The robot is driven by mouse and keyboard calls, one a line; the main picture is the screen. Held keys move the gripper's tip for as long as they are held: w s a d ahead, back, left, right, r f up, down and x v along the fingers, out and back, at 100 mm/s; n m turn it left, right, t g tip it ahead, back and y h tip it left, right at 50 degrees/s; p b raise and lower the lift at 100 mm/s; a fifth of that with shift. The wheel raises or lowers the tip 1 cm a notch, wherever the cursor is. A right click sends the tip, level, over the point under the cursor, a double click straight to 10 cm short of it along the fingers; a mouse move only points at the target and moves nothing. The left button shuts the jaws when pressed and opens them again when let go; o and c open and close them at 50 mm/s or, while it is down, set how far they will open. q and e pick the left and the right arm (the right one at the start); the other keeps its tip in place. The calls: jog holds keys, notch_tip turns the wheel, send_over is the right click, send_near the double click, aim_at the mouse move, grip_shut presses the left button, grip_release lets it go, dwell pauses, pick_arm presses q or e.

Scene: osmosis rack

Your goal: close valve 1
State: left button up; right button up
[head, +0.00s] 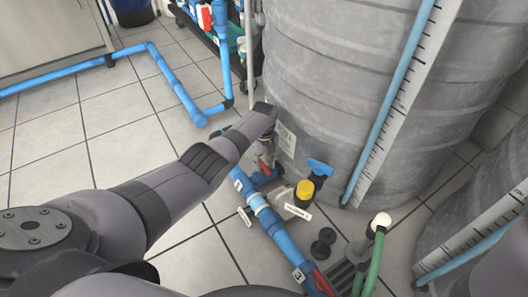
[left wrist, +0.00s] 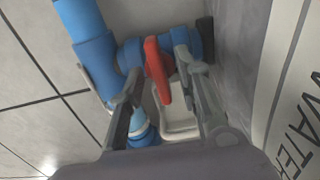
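Valve 1 has a red lever handle (left wrist: 158,72) on a blue pipe fitting. In the head view the handle (head: 265,166) shows just below my left gripper (head: 267,139), near the pipe label "1" (head: 238,184). In the left wrist view my left gripper (left wrist: 160,64) is open, with one finger on each side of the red handle. The right finger is close to the handle; I cannot tell whether it touches. A gap shows on the left side. My right gripper is not in view.
A large grey tank (head: 335,85) stands right beside the valve. A blue pipe (head: 285,243) runs along the floor toward another red handle (head: 322,283). A yellow cap (head: 305,189) and a blue valve handle (head: 320,167) are close by. Tiled floor (head: 110,120) is free at left.

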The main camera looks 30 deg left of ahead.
aim_at(264, 164)
pick_arm(q)
notch_tip(264, 164, up, 11)
jog(key=shift+r, duration=0.2)
dwell(0.6)
